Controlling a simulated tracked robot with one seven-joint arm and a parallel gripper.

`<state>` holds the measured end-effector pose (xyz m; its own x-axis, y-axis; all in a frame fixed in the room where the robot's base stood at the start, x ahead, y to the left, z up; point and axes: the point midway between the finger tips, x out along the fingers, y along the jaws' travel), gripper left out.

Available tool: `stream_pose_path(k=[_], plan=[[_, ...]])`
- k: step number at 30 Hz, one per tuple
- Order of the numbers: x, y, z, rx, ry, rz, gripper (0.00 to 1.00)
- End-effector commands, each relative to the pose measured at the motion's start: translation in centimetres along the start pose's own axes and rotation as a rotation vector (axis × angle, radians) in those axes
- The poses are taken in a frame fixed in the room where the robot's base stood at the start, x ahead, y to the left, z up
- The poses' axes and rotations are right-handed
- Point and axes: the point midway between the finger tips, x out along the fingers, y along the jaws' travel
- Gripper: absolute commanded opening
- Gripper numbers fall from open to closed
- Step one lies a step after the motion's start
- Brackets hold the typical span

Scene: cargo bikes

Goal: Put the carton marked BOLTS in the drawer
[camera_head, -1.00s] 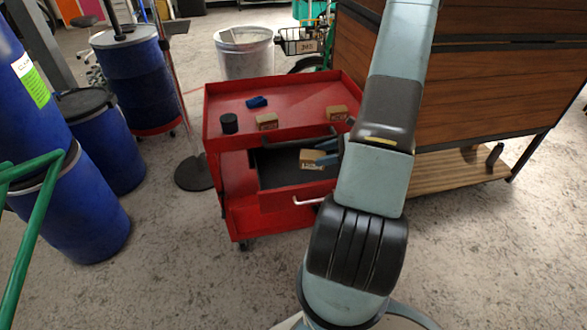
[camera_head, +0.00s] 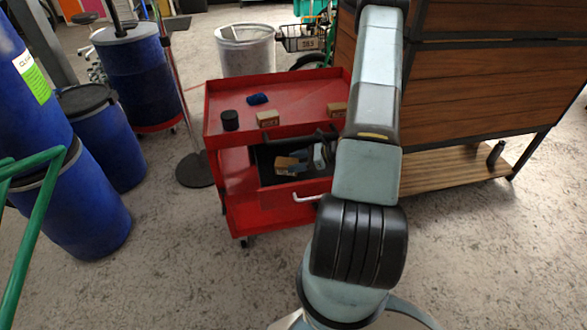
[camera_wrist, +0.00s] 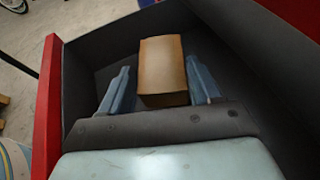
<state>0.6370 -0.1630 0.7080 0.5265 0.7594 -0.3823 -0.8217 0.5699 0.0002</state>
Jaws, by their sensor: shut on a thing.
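A small brown carton (camera_head: 286,167) is between the blue fingers of my gripper (camera_head: 297,160). It also shows in the wrist view (camera_wrist: 163,70), where my gripper is shut on it and dark drawer walls surround it. Its marking is too small to read. The open drawer (camera_head: 268,200) of the red cart has a dark inside and a light handle. The carton is within the drawer opening, low down; I cannot tell whether it touches the floor of the drawer. My arm hides the drawer's right part.
On the red cart's top (camera_head: 300,92) are a black cylinder (camera_head: 230,120), a blue object (camera_head: 257,99) and two other cartons (camera_head: 267,118), (camera_head: 337,109). A wooden-panelled cargo box (camera_head: 480,75) stands close at right. Blue barrels (camera_head: 105,140) stand at left. The floor in front is clear.

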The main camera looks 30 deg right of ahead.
Motion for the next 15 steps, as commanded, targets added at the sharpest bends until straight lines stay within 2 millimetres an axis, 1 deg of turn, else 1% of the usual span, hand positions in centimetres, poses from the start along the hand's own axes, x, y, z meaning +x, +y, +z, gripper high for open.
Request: stream_pose_path(k=[1,3,6,15], plan=[[0.2,0.1,-0.8,0.003,0.0,0.0,0.26],[0.6,0.1,-1.6,0.003,0.0,0.0,0.26],[0.8,0.0,-2.3,0.001,0.0,0.0,0.26],[0.9,0.1,-2.4,0.0,0.0,0.001,0.26]])
